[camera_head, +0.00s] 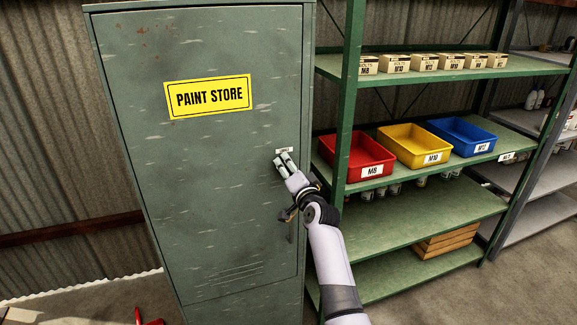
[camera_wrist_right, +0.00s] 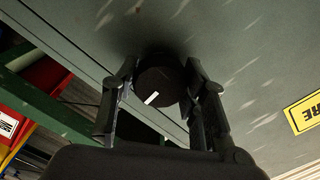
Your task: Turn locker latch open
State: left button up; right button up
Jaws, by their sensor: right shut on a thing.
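The green locker (camera_head: 150,150) stands upright with its door closed and a yellow PAINT STORE sign (camera_head: 209,96) on it. The latch is a round dark knob (camera_wrist_right: 160,84) with a white mark, seen in the right wrist view between my right gripper's fingers. My right gripper (camera_head: 283,160) is at the right side of the door, just below a small white label, and is shut on the knob. In the head view the gripper hides the knob. In the right wrist view the fingers (camera_wrist_right: 160,108) stand on either side of it. My left gripper is not in view.
A green shelf rack (camera_head: 420,220) stands right of the locker, close to my right arm. It holds red (camera_head: 357,155), yellow (camera_head: 414,145) and blue (camera_head: 461,136) bins, with small boxes above. A red object (camera_head: 149,321) lies on the floor at the lower left.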

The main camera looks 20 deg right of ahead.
jog(key=shift+m, duration=0.6)
jog(key=o, duration=1.2)
jog(key=s, duration=0.7)
jog(key=shift+s+d, duration=0.15)
jog(key=shift+s, duration=0.1)
